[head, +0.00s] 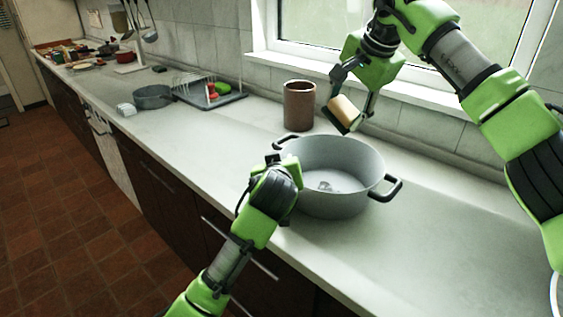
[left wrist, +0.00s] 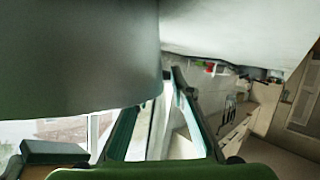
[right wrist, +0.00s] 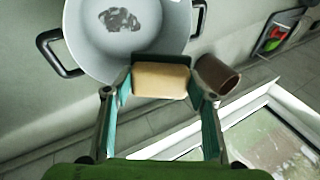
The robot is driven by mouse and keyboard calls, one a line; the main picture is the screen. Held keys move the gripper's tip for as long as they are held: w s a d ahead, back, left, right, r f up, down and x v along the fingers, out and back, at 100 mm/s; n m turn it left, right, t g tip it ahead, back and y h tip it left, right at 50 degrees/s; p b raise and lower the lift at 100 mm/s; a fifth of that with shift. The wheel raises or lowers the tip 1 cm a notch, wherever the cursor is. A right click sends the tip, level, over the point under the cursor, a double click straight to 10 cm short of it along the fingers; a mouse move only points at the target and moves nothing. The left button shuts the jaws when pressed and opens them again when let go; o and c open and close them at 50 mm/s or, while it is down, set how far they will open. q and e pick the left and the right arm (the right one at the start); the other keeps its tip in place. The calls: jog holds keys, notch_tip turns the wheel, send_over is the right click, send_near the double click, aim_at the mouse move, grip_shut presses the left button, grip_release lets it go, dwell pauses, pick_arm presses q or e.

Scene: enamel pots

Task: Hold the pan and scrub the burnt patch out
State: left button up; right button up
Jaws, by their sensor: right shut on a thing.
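The grey pan (head: 350,170) stands upright on the counter, with a dark handle on each side. The burnt patch (head: 326,187) is a dark blotch on its floor; it shows clearly in the right wrist view (right wrist: 120,19). My right gripper (head: 343,110) is shut on a tan sponge (right wrist: 160,80), held above the pan's far rim, apart from the patch. My left gripper (head: 284,163) is at the pan's left side. In the left wrist view the grey pan wall (left wrist: 75,55) fills the upper left and hides part of the fingers (left wrist: 165,95), so their grip is unclear.
A brown crock (head: 299,106) stands behind the pan by the wall. Further left are a small grey pot (head: 153,97) and a dish rack (head: 215,97) with red and green things. The counter (head: 460,245) is clear to the right of the pan.

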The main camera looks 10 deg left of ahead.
pick_arm(q)
jog(key=shift+w+f, duration=0.1)
jog(key=shift+w, duration=0.25)
jog(key=shift+c, duration=0.3)
grip_shut()
